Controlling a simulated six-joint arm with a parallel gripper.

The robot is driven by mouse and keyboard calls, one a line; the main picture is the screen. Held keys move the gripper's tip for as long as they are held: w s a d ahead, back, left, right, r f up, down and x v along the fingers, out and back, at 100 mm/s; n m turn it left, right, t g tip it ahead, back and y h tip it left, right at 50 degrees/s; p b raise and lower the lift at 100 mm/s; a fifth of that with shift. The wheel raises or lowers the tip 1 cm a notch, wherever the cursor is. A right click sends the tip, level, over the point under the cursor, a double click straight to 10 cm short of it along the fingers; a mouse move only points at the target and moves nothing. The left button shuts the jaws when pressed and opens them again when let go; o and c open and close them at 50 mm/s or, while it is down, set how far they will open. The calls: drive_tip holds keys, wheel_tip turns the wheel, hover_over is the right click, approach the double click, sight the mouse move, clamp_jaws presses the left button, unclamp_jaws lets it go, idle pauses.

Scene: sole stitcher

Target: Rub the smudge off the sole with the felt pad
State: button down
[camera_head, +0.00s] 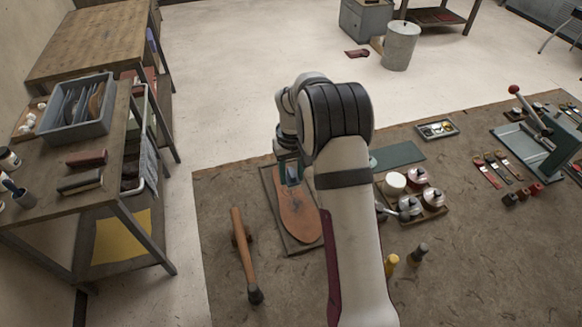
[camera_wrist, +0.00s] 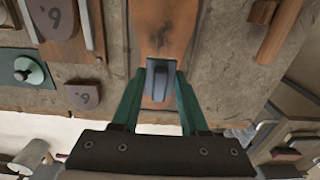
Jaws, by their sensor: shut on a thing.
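The sole (camera_head: 298,214) is a tan-brown, long flat shape lying on a dark board (camera_head: 309,249) at the middle of the mat. In the wrist view the sole (camera_wrist: 178,22) runs up from behind the pad, with a dark smudge (camera_wrist: 159,38) on it. My gripper (camera_wrist: 160,82) has green fingers shut on the grey felt pad (camera_wrist: 158,76). The pad is over the sole, below the smudge in the wrist view; I cannot tell whether it touches. In the head view my gripper (camera_head: 290,174) is at the sole's far end, partly hidden by my arm.
A hammer (camera_head: 241,245) lies left of the board. To the right are a tray of lidded pots (camera_head: 417,179), a green mat (camera_head: 398,156) and small bottles (camera_head: 391,262). A wooden bench (camera_head: 60,189) with a grey bin (camera_head: 76,110) stands at the left.

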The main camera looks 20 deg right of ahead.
sight(292, 196)
drive_tip(key=shift+f, duration=2.4)
drive_tip(key=shift+s+f, duration=0.2)
drive_tip(key=shift+s+r, duration=0.2)
drive_tip(key=shift+s, duration=1.05)
drive_tip(key=shift+s+r, duration=0.15)
drive_tip(key=shift+s, duration=1.15)
drive_tip(key=shift+s+r, duration=0.2)
drive_tip(key=shift+s, duration=1.05)
drive_tip(key=shift+w, duration=3.8)
drive_tip(key=shift+w+d, duration=0.15)
drive_tip(key=shift+w, duration=0.05)
drive_tip(key=shift+s, duration=4.2)
drive_tip(key=shift+w, duration=4.2)
drive_tip(key=shift+f, duration=0.15)
drive_tip(key=shift+r, duration=3.45)
